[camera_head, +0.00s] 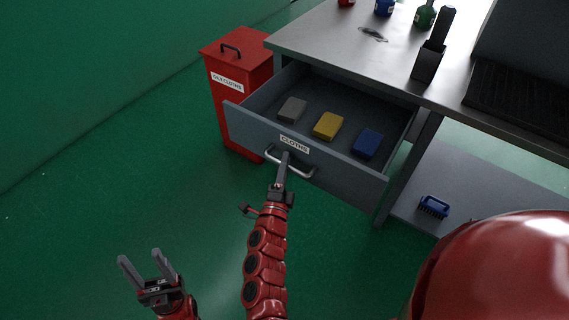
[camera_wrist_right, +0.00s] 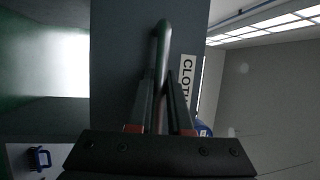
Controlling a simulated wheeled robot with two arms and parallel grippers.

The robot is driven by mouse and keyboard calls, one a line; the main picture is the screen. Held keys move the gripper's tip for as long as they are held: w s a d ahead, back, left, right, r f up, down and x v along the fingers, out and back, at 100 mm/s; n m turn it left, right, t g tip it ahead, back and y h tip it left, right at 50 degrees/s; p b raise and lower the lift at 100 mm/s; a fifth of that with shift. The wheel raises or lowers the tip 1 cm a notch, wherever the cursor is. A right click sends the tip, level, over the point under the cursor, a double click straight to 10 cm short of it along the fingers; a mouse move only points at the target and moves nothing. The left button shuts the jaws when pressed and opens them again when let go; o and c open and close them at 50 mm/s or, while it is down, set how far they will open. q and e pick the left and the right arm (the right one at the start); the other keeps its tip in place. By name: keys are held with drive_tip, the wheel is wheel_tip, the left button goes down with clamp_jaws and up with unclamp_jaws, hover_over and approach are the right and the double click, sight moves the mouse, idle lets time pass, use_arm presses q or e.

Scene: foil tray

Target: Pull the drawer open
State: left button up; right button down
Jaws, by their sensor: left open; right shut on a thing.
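The drawer (camera_head: 337,178) under the workbench stands open, with a "CLOTHS" label on its grey front. A grey block (camera_head: 292,109), a yellow block (camera_head: 328,126) and a blue block (camera_head: 367,144) lie inside it. My right gripper (camera_head: 285,158) is shut on the drawer's metal bar handle (camera_head: 302,173). In the right wrist view the handle (camera_wrist_right: 161,50) runs between the two fingers of my right gripper (camera_wrist_right: 163,100). My left gripper (camera_head: 146,260) is open and empty above the floor at the lower left, apart from the drawer.
A red "OILY CLOTHS" bin (camera_head: 232,50) stands left of the drawer. The bench top (camera_head: 330,50) holds bottles and a dark holder (camera_head: 428,64). A blue brush (camera_head: 434,206) lies on the lower shelf. The green floor (camera_head: 90,180) at left is clear.

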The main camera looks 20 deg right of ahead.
sight(292, 155)
drive_tip(key=w+d+b, duration=0.1)
drive_tip(key=w+d, duration=0.1)
drive_tip(key=shift+w+d+f+b, duration=0.1)
drive_tip(key=shift+d+f+b, duration=0.1)
drive_tip(key=shift+d+b, duration=0.2)
drive_tip(key=shift+r, duration=0.1)
drive_tip(key=c, duration=0.8)
unclamp_jaws()
drive_tip(key=shift+c, duration=0.2)
drive_tip(key=p+v, duration=0.2)
drive_tip(key=v, duration=1.5)
drive_tip(key=shift+p, duration=0.3)
drive_tip(key=shift+a, duration=0.1)
